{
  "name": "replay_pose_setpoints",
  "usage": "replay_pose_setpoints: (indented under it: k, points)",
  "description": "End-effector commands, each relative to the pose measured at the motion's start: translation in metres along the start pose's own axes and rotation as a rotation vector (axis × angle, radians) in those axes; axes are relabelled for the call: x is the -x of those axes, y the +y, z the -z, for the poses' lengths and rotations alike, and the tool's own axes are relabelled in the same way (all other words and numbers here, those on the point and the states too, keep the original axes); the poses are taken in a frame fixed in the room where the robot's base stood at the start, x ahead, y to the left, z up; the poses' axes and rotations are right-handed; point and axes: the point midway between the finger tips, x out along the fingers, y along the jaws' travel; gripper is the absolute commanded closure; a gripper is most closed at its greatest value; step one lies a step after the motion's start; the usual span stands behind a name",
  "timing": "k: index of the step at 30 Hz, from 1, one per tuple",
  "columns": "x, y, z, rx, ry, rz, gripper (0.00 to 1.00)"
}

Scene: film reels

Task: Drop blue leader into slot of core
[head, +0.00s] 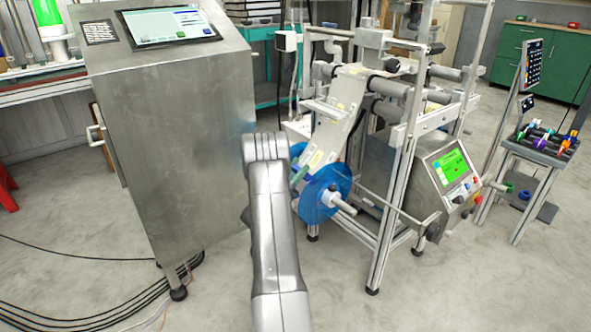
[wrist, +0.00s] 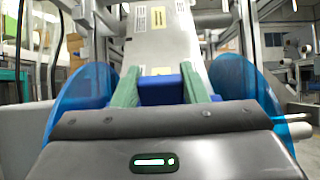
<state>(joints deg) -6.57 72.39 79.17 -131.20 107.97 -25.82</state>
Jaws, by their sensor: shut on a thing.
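My gripper (wrist: 162,88) shows in the wrist view with its two green fingers shut on a blue piece, the blue leader (wrist: 161,92). Beyond it, a pale web with labels (wrist: 160,35) runs upward. The clear blue flanges of the reel stand on both sides, one at left (wrist: 85,95) and one at right (wrist: 232,80). In the head view the blue reel (head: 326,190) sits on a shaft at the machine's front, and my gripper (head: 299,176) is at its left edge, partly behind my arm. The core and its slot are hidden in both views.
A steel cabinet with a screen (head: 168,24) stands close at left. The machine's frame post (head: 392,210) and green-screen control box (head: 450,170) are right of the reel. A small stand (head: 542,148) holds coloured rolls. Cables (head: 90,297) lie on the floor.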

Motion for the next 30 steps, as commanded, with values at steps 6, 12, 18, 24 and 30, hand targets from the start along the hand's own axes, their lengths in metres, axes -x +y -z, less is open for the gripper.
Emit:
replay_pose_setpoints:
  k: [6,12,18,24,30]
  points:
    - [0.001,0.000,0.013,0.000,0.000,0.001,0.88]
    - [0.001,0.000,0.022,0.001,0.000,0.002,0.88]
    - [0.000,0.000,0.025,0.001,0.001,0.001,0.88]
    - [0.001,-0.001,0.025,0.001,0.002,0.001,0.47]
    - [0.001,0.000,0.025,0.001,0.001,0.001,0.35]
